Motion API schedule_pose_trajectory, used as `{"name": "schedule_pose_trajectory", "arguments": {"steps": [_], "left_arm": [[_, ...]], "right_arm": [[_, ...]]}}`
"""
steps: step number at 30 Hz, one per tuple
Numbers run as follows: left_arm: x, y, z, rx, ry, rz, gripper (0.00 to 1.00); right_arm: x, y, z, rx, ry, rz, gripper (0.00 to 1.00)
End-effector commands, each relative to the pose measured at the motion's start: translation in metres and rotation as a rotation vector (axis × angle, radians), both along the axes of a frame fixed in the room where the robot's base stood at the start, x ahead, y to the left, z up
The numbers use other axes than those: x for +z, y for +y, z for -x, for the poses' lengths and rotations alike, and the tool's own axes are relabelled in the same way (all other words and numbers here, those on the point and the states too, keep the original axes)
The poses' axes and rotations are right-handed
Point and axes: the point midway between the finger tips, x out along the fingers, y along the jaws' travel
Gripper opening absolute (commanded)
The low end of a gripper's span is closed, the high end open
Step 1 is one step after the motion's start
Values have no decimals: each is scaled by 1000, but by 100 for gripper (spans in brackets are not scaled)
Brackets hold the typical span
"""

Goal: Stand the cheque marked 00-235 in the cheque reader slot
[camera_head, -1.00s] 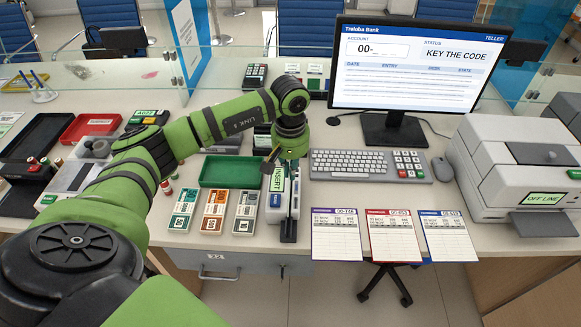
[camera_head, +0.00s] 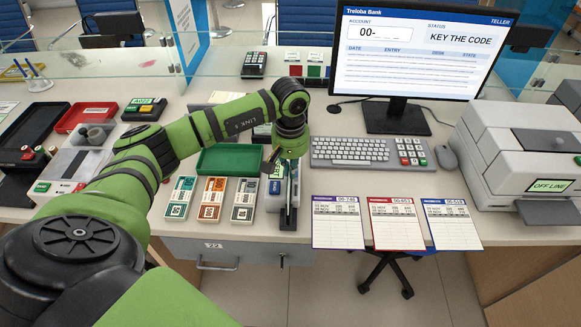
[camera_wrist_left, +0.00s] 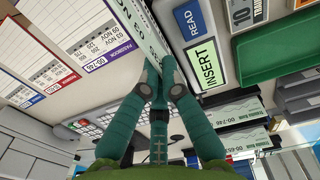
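My left gripper (camera_head: 290,182) is over the cheque reader, fingers pointing down. In the left wrist view its fingertips (camera_wrist_left: 160,82) are closed together on a pale upright cheque (camera_wrist_left: 143,32), seen nearly edge-on. I cannot read its full number. The cheque reader (camera_head: 272,200) has a green INSERT screen (camera_wrist_left: 204,65) and a blue READ label (camera_wrist_left: 187,20). The held cheque stands beside this screen, along the reader's slot side. The lower edge is hidden, so I cannot tell how deep it sits. My right gripper is out of view.
Three cards or slips (camera_head: 211,198) lie left of the reader, with a green tray (camera_head: 230,160) behind. Three passbooks (camera_head: 336,222) lie at the front edge, right of the reader. A keyboard (camera_head: 350,152) and monitor (camera_head: 425,50) stand behind; a printer (camera_head: 520,150) is at right.

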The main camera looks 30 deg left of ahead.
Motion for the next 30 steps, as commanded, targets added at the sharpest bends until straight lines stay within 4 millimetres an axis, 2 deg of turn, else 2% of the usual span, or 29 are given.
{"name": "schedule_pose_trajectory", "arguments": {"steps": [3, 14, 15, 16, 17, 30], "left_arm": [[-5, 0, 0, 0, -1, -1, 0], [-6, 0, 0, 0, -1, -1, 0], [-6, 0, 0, 0, -1, -1, 17], [-6, 0, 0, 0, -1, -1, 29], [-6, 0, 0, 0, -1, -1, 33], [-6, 0, 0, 0, 0, 0, 33]], "right_arm": [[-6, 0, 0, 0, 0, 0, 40], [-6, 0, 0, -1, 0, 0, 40], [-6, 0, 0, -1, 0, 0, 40], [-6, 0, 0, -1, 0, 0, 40], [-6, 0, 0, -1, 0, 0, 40], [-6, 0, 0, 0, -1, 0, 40]]}}
